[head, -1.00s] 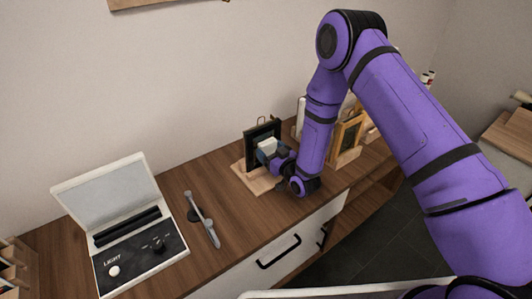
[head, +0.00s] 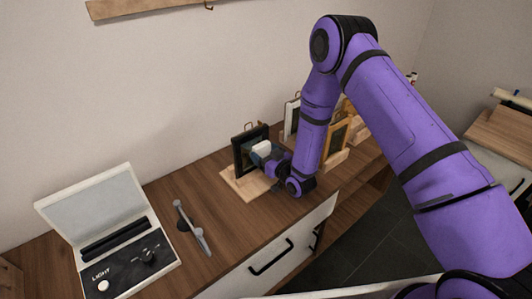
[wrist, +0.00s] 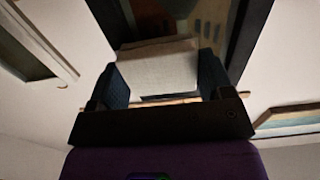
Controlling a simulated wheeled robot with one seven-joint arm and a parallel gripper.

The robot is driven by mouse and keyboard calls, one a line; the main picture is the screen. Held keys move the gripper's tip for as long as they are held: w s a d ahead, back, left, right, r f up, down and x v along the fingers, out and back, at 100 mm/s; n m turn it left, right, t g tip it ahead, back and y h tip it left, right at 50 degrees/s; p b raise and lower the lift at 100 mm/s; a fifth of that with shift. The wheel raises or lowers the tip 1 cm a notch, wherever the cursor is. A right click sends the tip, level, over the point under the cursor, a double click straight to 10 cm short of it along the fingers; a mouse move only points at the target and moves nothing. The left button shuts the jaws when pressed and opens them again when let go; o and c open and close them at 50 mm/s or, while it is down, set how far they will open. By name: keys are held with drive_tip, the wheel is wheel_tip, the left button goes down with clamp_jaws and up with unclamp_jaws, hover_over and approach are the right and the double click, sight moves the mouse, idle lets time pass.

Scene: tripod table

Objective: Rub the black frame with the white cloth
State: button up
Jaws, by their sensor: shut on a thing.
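The black frame (head: 240,153) stands upright on a light wooden base (head: 241,185) on the brown wooden counter. In the wrist view the black frame (wrist: 247,40) rises right ahead, with a dark picture inside it. My gripper (head: 266,156) is in front of the frame, shut on the white cloth (head: 261,148). In the wrist view the folded cloth (wrist: 158,68) sits between the two dark fingers, with its far edge at the picture. I cannot tell for sure whether it touches. The lower part of the frame is hidden behind the cloth and my gripper.
A gold-coloured frame (head: 336,141) and a white frame (head: 291,117) stand to the right, close to my arm. An open white case (head: 128,215) with a panel marked LIGHT and a grey tool (head: 193,227) lie to the left. Bare counter separates the tool from the wooden base.

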sight(245, 156)
drive_tip(key=shift+s+a, duration=0.55)
drive_tip(key=shift+a, duration=0.3)
drive_tip(key=shift+s+a, duration=0.55)
drive_tip(key=shift+a, duration=0.3)
drive_tip(key=shift+s+a, duration=0.55)
drive_tip(key=shift+a, duration=0.3)
drive_tip(key=shift+s, duration=0.1)
drive_tip(key=shift+v, duration=2.95)
drive_tip(key=shift+d, duration=0.1)
drive_tip(key=v, duration=0.2)
drive_tip(key=shift+s+d, duration=0.25)
drive_tip(key=shift+s, duration=0.05)
